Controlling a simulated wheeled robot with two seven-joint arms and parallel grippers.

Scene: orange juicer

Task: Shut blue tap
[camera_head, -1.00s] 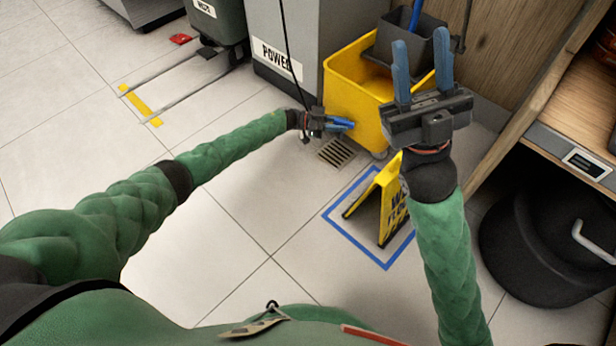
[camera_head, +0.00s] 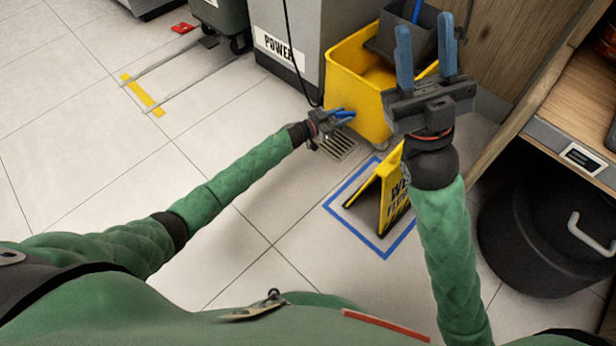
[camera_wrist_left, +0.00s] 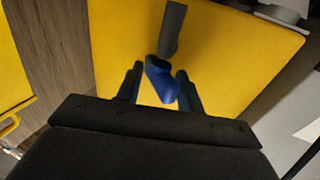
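In the left wrist view, a blue tap handle (camera_wrist_left: 160,82) sits between the fingers of my left gripper (camera_wrist_left: 158,72). A dark grey stem (camera_wrist_left: 173,28) rises behind it, in front of a yellow surface. Gaps show between the handle and both fingers, so the gripper looks open around it. In the head view, my left gripper (camera_head: 342,114) is close to the lower left side of the yellow mop bucket (camera_head: 350,92); I cannot make out the tap separately from the blue fingers there. My right gripper (camera_head: 425,30) is raised, open and empty.
A yellow wet-floor sign (camera_head: 392,195) stands inside a blue floor outline (camera_head: 383,255). A floor drain (camera_head: 338,146) lies below my left gripper. A grey POWER cabinet (camera_head: 285,25) is behind, and a black bin (camera_head: 545,235) is at right.

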